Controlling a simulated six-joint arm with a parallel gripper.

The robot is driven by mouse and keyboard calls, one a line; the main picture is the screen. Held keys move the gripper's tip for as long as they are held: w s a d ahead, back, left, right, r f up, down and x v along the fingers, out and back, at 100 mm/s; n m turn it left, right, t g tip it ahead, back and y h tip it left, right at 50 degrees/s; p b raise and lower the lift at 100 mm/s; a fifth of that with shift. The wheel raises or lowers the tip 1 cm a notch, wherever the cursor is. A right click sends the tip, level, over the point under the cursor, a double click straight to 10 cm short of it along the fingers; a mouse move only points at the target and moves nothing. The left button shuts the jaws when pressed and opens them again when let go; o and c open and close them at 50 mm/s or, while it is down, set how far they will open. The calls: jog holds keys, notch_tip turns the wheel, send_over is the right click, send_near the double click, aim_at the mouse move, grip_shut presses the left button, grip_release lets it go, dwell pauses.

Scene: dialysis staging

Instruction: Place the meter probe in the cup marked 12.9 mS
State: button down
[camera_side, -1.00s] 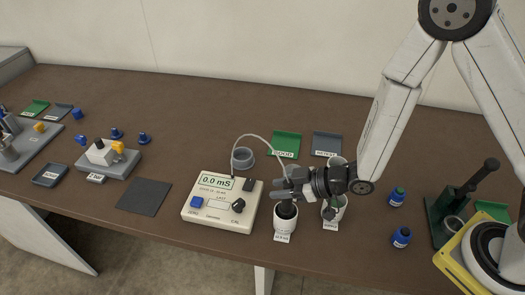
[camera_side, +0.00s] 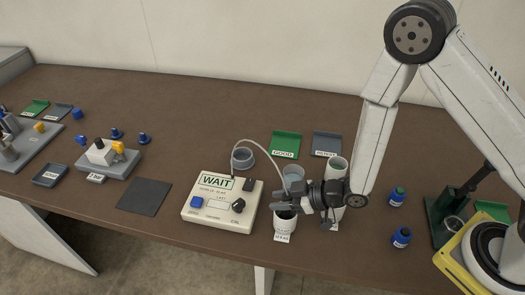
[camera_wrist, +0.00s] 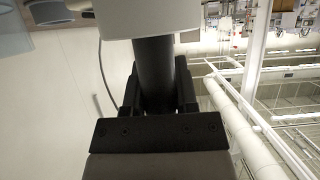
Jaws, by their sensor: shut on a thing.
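My gripper (camera_side: 285,200) is shut on the dark meter probe (camera_wrist: 153,75), which stands between the black jaws in the wrist view. The gripper is right above the front white cup (camera_side: 285,223), and it hides most of the probe in the side view. In the wrist view the probe's end meets the white cup (camera_wrist: 150,18), apparently inside it. The label (camera_side: 282,238) before this cup is too small to read surely. A pale cable runs from the meter (camera_side: 222,207) toward the gripper. The meter's display (camera_side: 216,182) reads WAIT.
Other cups stand behind my gripper: a greyish one (camera_side: 293,174) and a tall white one (camera_side: 337,168), partly hidden. A grey round holder (camera_side: 243,158) is behind the meter. Green (camera_side: 285,144) and grey (camera_side: 327,144) trays lie farther back. Blue bottles (camera_side: 401,237) stand at right.

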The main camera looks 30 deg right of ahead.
jog(key=shift+f, duration=0.1)
jog(key=shift+c, duration=1.9)
grip_release()
jog(key=v, duration=0.7)
jog(key=shift+s, duration=0.2)
jog(key=shift+w+d, duration=0.15)
jog(key=shift+d, duration=0.1)
jog(key=w+d+r+m+g+h, duration=0.2)
jog(key=d+r+m+h, duration=0.2)
jog(key=d+h, duration=0.45)
jog(key=s+d+r+m+g, duration=0.4)
jog(key=s+d+r+m, duration=0.1)
jog(key=s, duration=0.2)
jog(key=shift+d+r, duration=0.25)
jog(key=shift+d, duration=0.1)
